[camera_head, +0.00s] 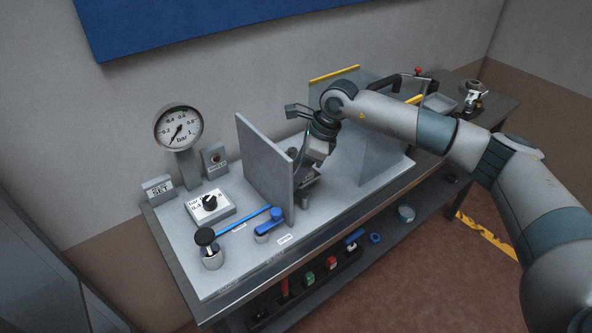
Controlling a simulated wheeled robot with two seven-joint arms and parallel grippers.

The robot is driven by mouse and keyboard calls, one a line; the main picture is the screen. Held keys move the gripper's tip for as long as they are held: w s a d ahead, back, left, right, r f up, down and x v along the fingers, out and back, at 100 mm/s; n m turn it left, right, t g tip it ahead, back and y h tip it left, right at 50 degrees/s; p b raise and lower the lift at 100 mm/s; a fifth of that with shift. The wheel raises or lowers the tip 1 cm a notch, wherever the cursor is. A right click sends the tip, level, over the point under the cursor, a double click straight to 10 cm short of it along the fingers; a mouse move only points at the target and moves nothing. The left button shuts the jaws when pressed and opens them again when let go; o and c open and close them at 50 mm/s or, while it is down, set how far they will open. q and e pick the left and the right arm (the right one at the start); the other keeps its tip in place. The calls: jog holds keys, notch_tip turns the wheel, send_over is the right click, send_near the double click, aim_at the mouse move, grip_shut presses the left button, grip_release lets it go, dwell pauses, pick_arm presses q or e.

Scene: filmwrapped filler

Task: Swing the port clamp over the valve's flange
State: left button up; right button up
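My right arm reaches in from the right, and its gripper (312,172) points down between the upright grey plate (262,160) and a clear panel. The fingers are small and dark here, partly behind the plate's edge, so I cannot tell whether they are open or shut. Dark parts lie around the fingertips, but I cannot make out the port clamp or the valve's flange among them. A blue-handled valve (271,222) stands at the bench's front, left of the gripper and apart from it. My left gripper is not in view.
A pressure gauge (179,129), a knob box (210,203) and a black-topped post (207,243) stand on the left of the bench (225,275). The clear panel (375,150) stands right of the gripper. Several small parts lie on the lower shelf.

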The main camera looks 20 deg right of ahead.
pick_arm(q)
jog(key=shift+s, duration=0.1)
pick_arm(e)
jog(key=c, duration=1)
jog(key=shift+w+f+b, duration=0.1)
jog(key=shift+f+b, duration=0.1)
jog(key=shift+b, duration=0.3)
pick_arm(q)
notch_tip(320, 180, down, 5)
jog(key=b, duration=0.4)
pick_arm(e)
jog(key=m, duration=0.1)
jog(key=m+t, duration=0.1)
jog(key=shift+w+d+f+m, duration=0.1)
jog(key=shift+w+d+m, duration=0.15)
jog(key=shift+m, duration=0.15)
jog(key=m+b, duration=0.1)
jog(key=m+h+b, duration=0.1)
jog(key=shift+d+r+t+b, duration=0.3)
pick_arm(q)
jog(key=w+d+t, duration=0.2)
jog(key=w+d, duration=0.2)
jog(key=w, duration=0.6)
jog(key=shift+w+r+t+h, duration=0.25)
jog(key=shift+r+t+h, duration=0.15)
pick_arm(e)
jog(key=o, duration=1)
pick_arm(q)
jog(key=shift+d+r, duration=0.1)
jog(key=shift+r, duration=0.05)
